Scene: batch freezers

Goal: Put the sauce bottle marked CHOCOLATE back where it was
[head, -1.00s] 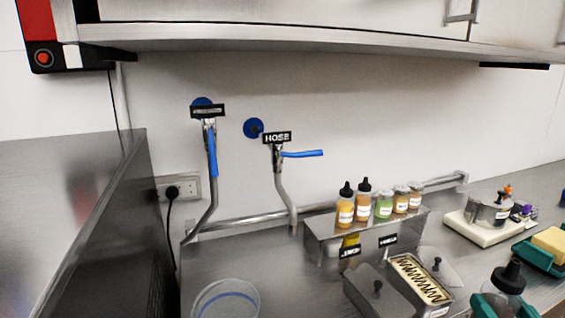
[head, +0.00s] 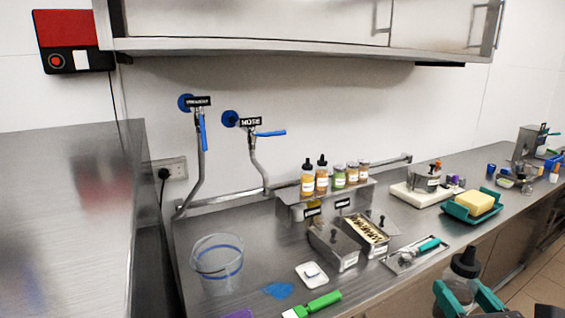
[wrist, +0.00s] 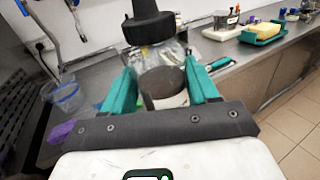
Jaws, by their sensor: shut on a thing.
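A squeeze bottle with a black nozzle cap (head: 466,263) is at the lower right in the head view, in front of the counter edge. It also shows in the wrist view, where its dark cap (wrist: 148,27) is at the top. Its body looks dark and clear, and I cannot read its label. My gripper (head: 468,300) has teal fingers shut around the bottle's body, one on each side; the fingers also show in the wrist view (wrist: 164,92). Two other black-capped bottles, one yellow (head: 307,182) and one orange (head: 322,177), stand on a steel riser (head: 350,194) against the wall.
Several small jars (head: 339,177) stand beside those bottles. A clear bucket (head: 217,266), a green-handled brush (head: 318,303) and a scoop tray (head: 415,253) lie on the counter. A teal tray holds a yellow sponge (head: 473,203).

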